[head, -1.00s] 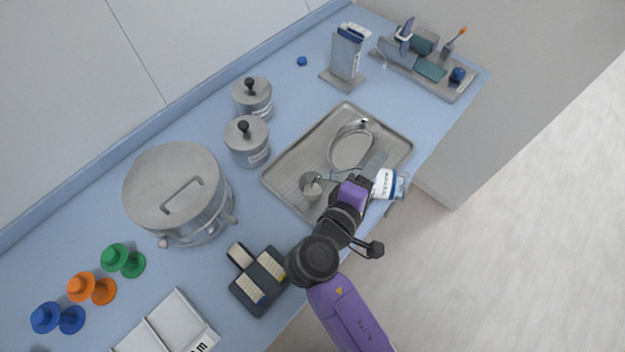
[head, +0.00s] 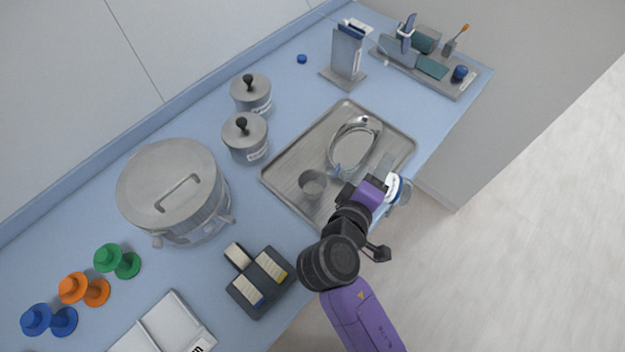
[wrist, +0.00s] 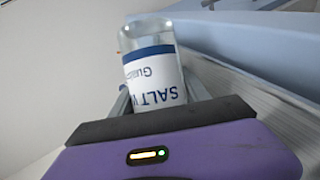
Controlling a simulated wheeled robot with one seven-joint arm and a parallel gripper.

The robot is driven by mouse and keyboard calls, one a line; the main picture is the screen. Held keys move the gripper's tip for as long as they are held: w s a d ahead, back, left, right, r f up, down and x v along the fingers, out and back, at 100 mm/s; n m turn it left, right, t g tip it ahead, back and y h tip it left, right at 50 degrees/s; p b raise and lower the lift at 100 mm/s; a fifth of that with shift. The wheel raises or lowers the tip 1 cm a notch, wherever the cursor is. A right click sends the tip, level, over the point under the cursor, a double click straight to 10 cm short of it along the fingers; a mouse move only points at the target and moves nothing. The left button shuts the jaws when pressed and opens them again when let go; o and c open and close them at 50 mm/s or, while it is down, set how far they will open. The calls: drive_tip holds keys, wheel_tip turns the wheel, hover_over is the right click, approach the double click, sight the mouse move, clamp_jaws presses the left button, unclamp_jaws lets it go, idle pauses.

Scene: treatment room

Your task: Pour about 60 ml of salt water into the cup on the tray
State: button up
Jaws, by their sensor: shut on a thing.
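The cup (head: 312,186), a small grey metal-looking vessel, stands upright on the near-left part of the metal tray (head: 285,166). My gripper (head: 384,178) is over the tray's near right edge, to the right of the cup. It is shut on the clear salt water bottle (head: 404,188), which is largely hidden behind the gripper in the head view. In the wrist view the bottle (wrist: 152,68) sits between the fingers, with a white label, a blue band and upside-down "SALT W" lettering. The liquid level and the cup's contents cannot be made out.
A shiny curved dish (head: 353,145) lies on the tray beyond the cup. Two lidded jars (head: 246,138) and a large lidded pot (head: 172,190) stand left of the tray. A dark holder (head: 258,283) is near the counter's front edge. The floor lies right of the counter.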

sight(360, 166)
drive_tip(key=shift+a+r+m+y+p, duration=0.1)
drive_tip(key=shift+r+m+y+p, duration=0.3)
drive_tip(key=shift+r, duration=0.3)
idle(1.3)
drive_tip(key=shift+a+r+m+p, duration=0.2)
drive_tip(key=shift+r+m+p, duration=0.1)
drive_tip(key=shift+r+p, duration=0.45)
drive_tip(key=shift+a+f+m+y+b, duration=0.25)
drive_tip(key=shift+f+m+y+b, duration=0.2)
drive_tip(key=shift+f+b, duration=0.3)
drive_tip(key=shift+w+a+r+m+y, duration=0.15)
drive_tip(key=shift+a+r+m+y, duration=0.3)
drive_tip(key=shift+a+m+y, duration=0.55)
drive_tip(key=shift+m+y, duration=0.15)
drive_tip(key=shift+m, duration=0.1)
drive_tip(key=shift+r+m+y, duration=0.1)
drive_tip(key=shift+m+y, duration=0.9)
drive_tip(key=shift+a+m+t+y+b, duration=0.3)
drive_tip(key=shift+m+t+y+b, duration=0.1)
drive_tip(key=shift+m+y+b, duration=0.7)
